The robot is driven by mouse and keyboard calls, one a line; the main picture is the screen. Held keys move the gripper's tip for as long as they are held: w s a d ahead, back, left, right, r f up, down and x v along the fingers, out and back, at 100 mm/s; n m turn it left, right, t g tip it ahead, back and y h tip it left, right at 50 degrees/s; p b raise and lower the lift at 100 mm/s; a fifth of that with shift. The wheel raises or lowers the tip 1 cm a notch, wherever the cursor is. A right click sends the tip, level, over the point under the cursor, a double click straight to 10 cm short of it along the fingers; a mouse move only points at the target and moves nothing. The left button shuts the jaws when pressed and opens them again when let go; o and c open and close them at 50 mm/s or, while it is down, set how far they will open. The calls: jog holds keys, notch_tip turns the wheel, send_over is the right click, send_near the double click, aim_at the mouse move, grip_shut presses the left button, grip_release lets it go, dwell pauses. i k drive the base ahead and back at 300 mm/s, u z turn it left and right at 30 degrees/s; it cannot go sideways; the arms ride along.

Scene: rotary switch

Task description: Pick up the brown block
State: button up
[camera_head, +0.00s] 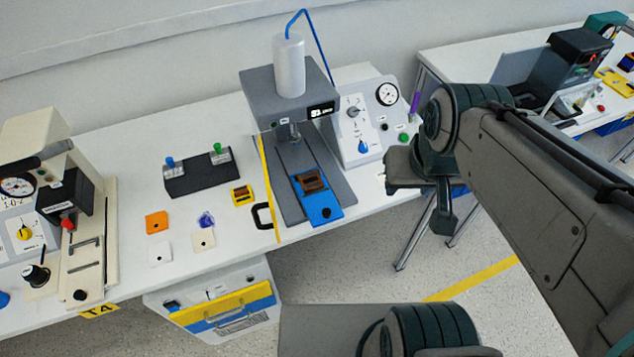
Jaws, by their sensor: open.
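A brown block (312,182) sits in the blue holder (322,207) on the grey press base, under the press head. A second, smaller brown piece shows in a yellow holder (243,195) on the table to the left of the press. My gripper (390,172) is open, to the right of the blue holder and apart from both brown pieces. It appears over the table's right front edge; its fingers are small and dark here, and nothing shows between them.
The grey press (292,95) stands tall behind the blue holder. A dial panel (368,115) stands right of it. The table front edge has free room.

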aim_at(312, 181)
jog(key=i, duration=0.35)
jog(key=u, duration=0.7)
